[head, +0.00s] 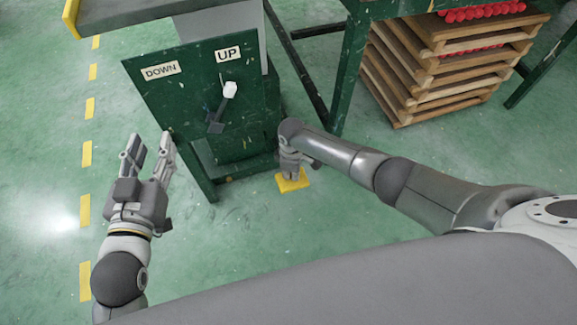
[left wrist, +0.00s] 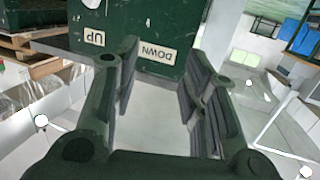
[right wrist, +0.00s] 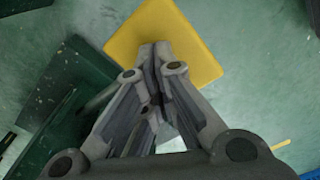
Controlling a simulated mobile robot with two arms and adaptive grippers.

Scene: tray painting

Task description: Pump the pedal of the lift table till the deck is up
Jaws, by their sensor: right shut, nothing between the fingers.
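The yellow pedal (head: 293,183) is low at the foot of the green lift table cabinet (head: 190,85), on its right side. My right gripper (head: 292,172) points down at the pedal, fingers shut and empty. In the right wrist view the shut fingertips (right wrist: 155,50) overlap the yellow pedal (right wrist: 185,40); whether they touch it I cannot tell. The cabinet has DOWN and UP labels and a lever with a white knob (head: 230,89). The deck (head: 120,10) shows only in part at the top left. My left gripper (head: 152,145) is open and empty, left of the cabinet.
A stack of wooden trays (head: 410,80) with red round items stands under a green bench (head: 350,50) at the upper right. A dashed yellow line (head: 87,153) runs along the floor at left. The floor in front of the cabinet is clear.

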